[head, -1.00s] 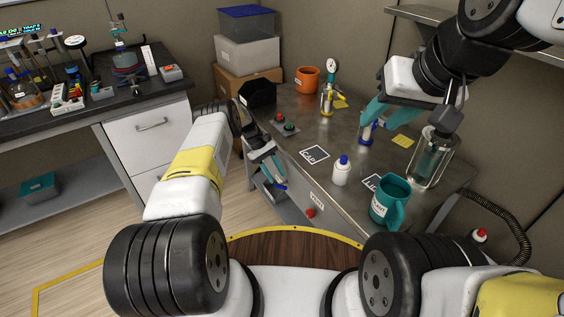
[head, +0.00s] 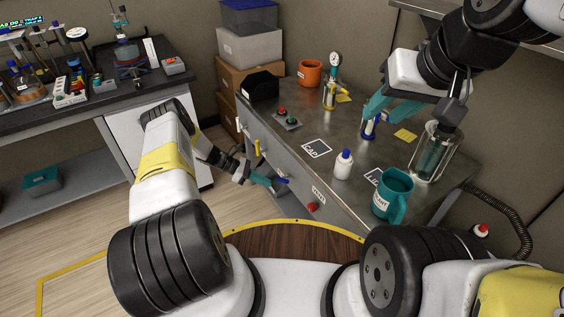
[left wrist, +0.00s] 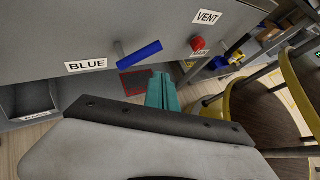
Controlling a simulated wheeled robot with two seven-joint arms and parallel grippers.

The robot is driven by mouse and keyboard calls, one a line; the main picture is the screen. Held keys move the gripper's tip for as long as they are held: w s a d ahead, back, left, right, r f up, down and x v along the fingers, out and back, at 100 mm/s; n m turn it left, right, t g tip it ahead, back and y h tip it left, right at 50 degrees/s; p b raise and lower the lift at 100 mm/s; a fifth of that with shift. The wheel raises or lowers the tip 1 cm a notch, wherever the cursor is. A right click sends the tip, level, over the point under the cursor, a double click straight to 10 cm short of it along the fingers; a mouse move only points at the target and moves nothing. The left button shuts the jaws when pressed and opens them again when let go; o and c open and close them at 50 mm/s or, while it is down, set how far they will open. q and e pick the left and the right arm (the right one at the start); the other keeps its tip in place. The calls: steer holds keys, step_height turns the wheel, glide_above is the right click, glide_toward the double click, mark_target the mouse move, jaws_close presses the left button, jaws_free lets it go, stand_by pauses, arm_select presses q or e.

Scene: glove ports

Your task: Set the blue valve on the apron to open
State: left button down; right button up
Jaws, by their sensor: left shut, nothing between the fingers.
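The blue valve's bar handle (head: 281,180) is on the grey apron below the bench's front edge. In the left wrist view the blue handle (left wrist: 140,53) lies close to level, slightly tilted, with its right end higher, beside a BLUE label (left wrist: 86,65). My left gripper (head: 268,183) is shut and empty, just left of the handle in the head view. In the left wrist view its teal fingertips (left wrist: 162,80) are below the handle's right end and look apart from it. My right gripper (head: 374,110) is above the bench at a blue-and-white object (head: 368,128); its grip is unclear.
A red knob (left wrist: 197,43) under a VENT label is right of the blue handle. A yellow lever (head: 257,147) is farther left on the apron. Floor left of the apron is clear.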

arm_select(q)
steer(key=s+a+f+n+t, duration=0.2)
steer(key=s+n+t, duration=0.2)
steer(key=n, duration=0.5)
steer(key=r+x, duration=0.1)
steer(key=x, duration=1)
steer(key=shift+w+a+r+n+h, duration=0.2)
steer(key=shift+w+r, duration=0.25)
steer(key=shift+r, duration=0.35)
steer(key=shift+w+a+r+n+h, duration=0.1)
steer(key=shift+w+a+r+h, duration=0.1)
steer(key=shift+w+a+r, duration=0.4)
steer(key=shift+s+d+r, duration=0.15)
steer(key=shift+d+r, duration=0.05)
steer(key=shift+r, duration=0.05)
steer(key=shift+r, duration=0.1)
